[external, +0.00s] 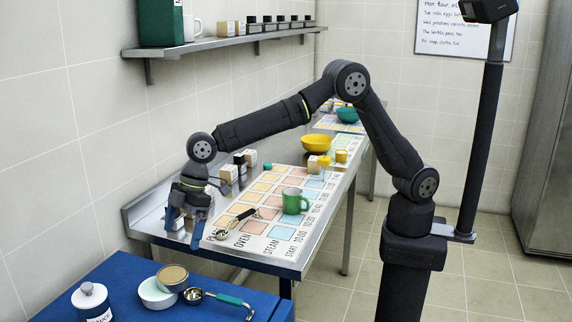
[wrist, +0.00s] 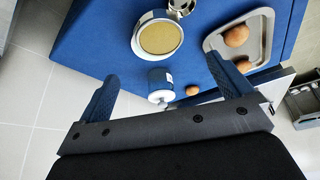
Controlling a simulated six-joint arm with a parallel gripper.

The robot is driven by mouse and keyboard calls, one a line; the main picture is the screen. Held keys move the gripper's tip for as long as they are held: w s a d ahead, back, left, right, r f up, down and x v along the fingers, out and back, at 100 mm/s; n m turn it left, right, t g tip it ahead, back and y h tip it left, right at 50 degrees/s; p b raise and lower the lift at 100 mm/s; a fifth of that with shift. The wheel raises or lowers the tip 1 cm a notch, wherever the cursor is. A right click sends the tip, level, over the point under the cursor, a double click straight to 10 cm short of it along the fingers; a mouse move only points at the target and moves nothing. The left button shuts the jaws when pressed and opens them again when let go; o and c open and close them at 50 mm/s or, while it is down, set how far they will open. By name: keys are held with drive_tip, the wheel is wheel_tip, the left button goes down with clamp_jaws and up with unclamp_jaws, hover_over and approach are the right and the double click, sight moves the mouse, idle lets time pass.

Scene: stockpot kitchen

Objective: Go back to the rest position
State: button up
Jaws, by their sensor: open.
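My gripper (external: 184,229) hangs at the end of my arm, fingers down, at the near left end of the metal table. In the wrist view its two fingers (wrist: 161,70) stand wide apart with nothing held between them. A white lidded jar (wrist: 160,84) shows in the gap between them, some way off on the blue surface. My arm reaches left from its column, bent at a raised elbow. No marker for a rest position shows.
The blue counter (external: 124,268) holds the white jar (external: 90,300), round tins (external: 156,292) and a ladle (external: 228,299). A green mug (external: 295,200) and a yellow bowl (external: 316,144) stand on the metal table. A wall shelf (external: 230,39) runs behind. A tray (wrist: 256,55) holds brown, egg-like things.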

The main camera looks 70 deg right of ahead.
sight(174, 273)
drive_tip(key=x, duration=1.1)
drive_tip(key=shift+a+f, duration=0.1)
drive_tip(key=shift+f, duration=0.15)
wheel_tip(174, 273, up, 3)
drive_tip(key=shift+r, duration=0.55)
drive_tip(key=shift+f, duration=0.1)
